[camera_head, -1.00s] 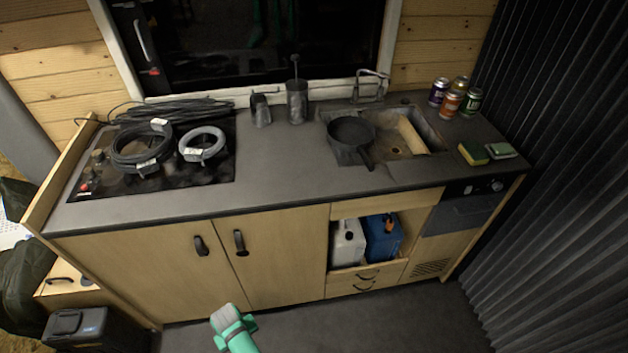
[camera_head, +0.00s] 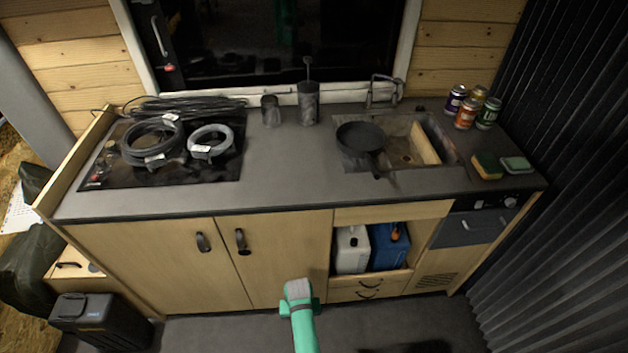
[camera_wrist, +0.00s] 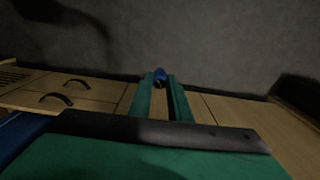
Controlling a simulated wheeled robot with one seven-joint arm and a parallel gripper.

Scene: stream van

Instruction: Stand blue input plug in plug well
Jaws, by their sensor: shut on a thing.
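In the wrist view my gripper (camera_wrist: 160,88) has its two green fingers close together. They are shut on a small dark blue piece, the blue input plug (camera_wrist: 160,76), which shows only at the fingertips. The rest of the plug is hidden between the fingers. Grey floor and the cabinet front lie beyond it. In the head view my green arm rises in front of the lower cabinets, below counter height. The fingers and the plug cannot be made out there. I cannot make out the plug well in either view.
The counter (camera_head: 290,180) has bare room in its middle. Coiled cables (camera_head: 152,142) lie on the hob at left. Two dark cups (camera_head: 308,104) stand at the back. A pan (camera_head: 358,137) sits at the sink, with several cans (camera_head: 467,113) and sponges (camera_head: 487,166) at right.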

